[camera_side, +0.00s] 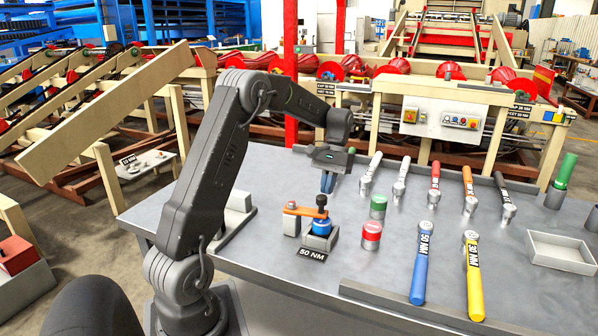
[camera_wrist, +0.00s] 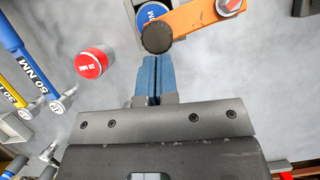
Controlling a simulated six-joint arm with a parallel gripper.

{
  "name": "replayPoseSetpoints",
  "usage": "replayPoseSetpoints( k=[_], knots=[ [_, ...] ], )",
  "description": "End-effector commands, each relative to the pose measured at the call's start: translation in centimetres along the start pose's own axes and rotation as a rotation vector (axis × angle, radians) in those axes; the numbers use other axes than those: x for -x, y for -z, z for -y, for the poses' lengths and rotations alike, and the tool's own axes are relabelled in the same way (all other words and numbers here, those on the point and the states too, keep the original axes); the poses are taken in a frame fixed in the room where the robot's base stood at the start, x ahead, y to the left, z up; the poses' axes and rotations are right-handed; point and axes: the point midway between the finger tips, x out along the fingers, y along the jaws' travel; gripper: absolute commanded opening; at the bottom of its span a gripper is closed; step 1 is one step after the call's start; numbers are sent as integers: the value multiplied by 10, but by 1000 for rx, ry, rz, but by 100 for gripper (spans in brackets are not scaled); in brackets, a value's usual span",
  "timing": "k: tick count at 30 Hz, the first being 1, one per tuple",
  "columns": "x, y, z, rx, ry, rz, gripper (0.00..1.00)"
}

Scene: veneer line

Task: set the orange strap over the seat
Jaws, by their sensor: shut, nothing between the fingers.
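The orange strap (camera_side: 304,211) runs from a bolted pivot post at its left to a black knob (camera_side: 321,200) at its free end. A blue-topped cylinder (camera_side: 321,227) stands in the seat, a grey block marked 50 NM (camera_side: 313,254). In the wrist view the strap (camera_wrist: 190,21) lies across one edge of the blue top (camera_wrist: 150,12), with the black knob (camera_wrist: 157,37) off its near side. My gripper (camera_side: 327,183) is above the knob in the side view, its blue fingers together and empty. The fingertips (camera_wrist: 152,62) appear just beside the knob in the wrist view.
A red-topped cylinder (camera_side: 371,236) and a green-topped one (camera_side: 378,206) stand right of the seat. Several torque wrenches, including a blue one (camera_side: 421,262), lie further right. A grey tray (camera_side: 562,250) is at the right edge.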

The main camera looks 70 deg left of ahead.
Motion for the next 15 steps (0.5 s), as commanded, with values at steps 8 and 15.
replayPoseSetpoints(
  k=[8, 15],
  knots=[
    [-5, -8, -5, -105, 44, 2, 0],
    [-6, -11, -6, -135, 56, 3, 0]
  ],
)
